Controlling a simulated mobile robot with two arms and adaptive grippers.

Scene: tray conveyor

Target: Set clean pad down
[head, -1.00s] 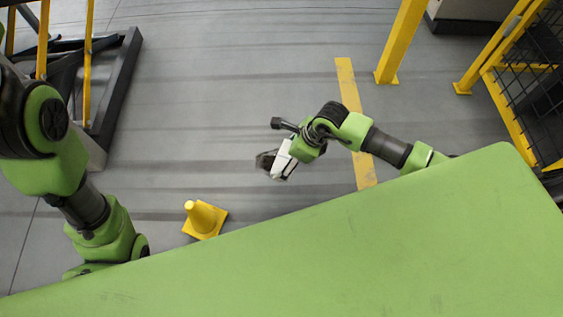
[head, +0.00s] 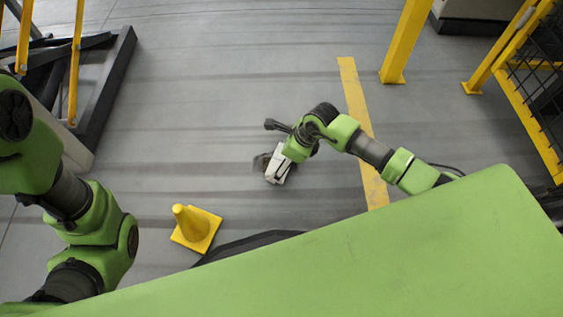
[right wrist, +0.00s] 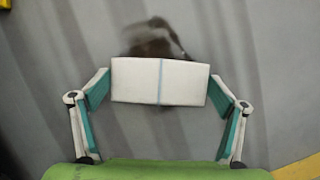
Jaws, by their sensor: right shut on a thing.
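My right gripper (head: 280,165) points down over the grey floor, shut on a white pad (head: 276,168). In the right wrist view the pad (right wrist: 160,82) is a white block with a thin pale blue line across its middle, held at both ends between the teal-lined fingers (right wrist: 160,95). A dark brown smeared patch (right wrist: 152,40) shows just beyond the pad and is partly hidden by it. I cannot tell whether the pad touches the floor. My left arm is at the left edge, but its gripper is not in view.
A yellow cone (head: 194,226) stands on the floor left of my right gripper. A yellow floor stripe (head: 364,125) runs under my right arm. A yellow post (head: 405,45) and mesh fence (head: 535,95) are at right. A dark frame (head: 110,85) is at left. Open floor lies ahead.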

